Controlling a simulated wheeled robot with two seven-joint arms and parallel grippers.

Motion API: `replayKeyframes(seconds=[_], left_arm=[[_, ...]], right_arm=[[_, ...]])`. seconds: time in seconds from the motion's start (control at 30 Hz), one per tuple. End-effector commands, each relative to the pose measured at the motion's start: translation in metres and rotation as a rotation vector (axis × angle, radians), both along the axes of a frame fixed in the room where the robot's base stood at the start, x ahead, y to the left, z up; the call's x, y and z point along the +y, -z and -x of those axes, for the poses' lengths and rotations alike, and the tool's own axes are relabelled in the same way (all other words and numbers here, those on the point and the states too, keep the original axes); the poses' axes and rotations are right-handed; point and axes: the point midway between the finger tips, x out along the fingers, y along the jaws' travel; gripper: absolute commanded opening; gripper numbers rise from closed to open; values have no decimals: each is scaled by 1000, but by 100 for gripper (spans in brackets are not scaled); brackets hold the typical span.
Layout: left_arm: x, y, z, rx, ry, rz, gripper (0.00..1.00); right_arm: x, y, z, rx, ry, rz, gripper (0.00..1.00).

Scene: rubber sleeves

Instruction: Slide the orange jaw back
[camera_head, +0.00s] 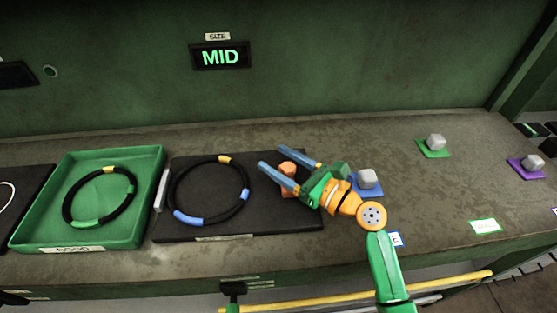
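The orange jaw (287,168) stands on the right part of the black board (215,235). My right gripper (273,158) reaches over the board from the right. Its two blue fingers are apart, with the jaw between them, and the nearer finger hides part of the jaw. I cannot tell whether either finger touches it. A black ring (247,180) with yellow and blue bands lies on the board, left of the jaw.
A green tray (155,195) holding another banded ring (68,202) stands left of the board. Grey blocks sit on a blue pad (376,191), a green pad (421,149) and a purple pad (515,172) to the right. A sign (220,56) at the back reads MID.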

Motion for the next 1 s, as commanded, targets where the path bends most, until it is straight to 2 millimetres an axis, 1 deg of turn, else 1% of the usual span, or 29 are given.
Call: replayKeyframes(seconds=[0.17, 0.4, 0.5, 0.6, 1.0], left_arm=[[0, 1, 0, 0, 0, 0, 43], [0, 12, 0, 0, 0, 0, 43], [0, 15, 0, 0, 0, 0, 43], [0, 15, 0, 0, 0, 0, 43], [0, 11, 0, 0, 0, 0, 43]], right_arm=[[-3, 1, 3, 1, 0, 1, 68], [-38, 4, 37, 1, 2, 3, 68], [-48, 3, 47, 2, 1, 1, 68], [-52, 1, 50, 1, 0, -1, 68], [-52, -2, 50, 0, 0, -1, 68]])
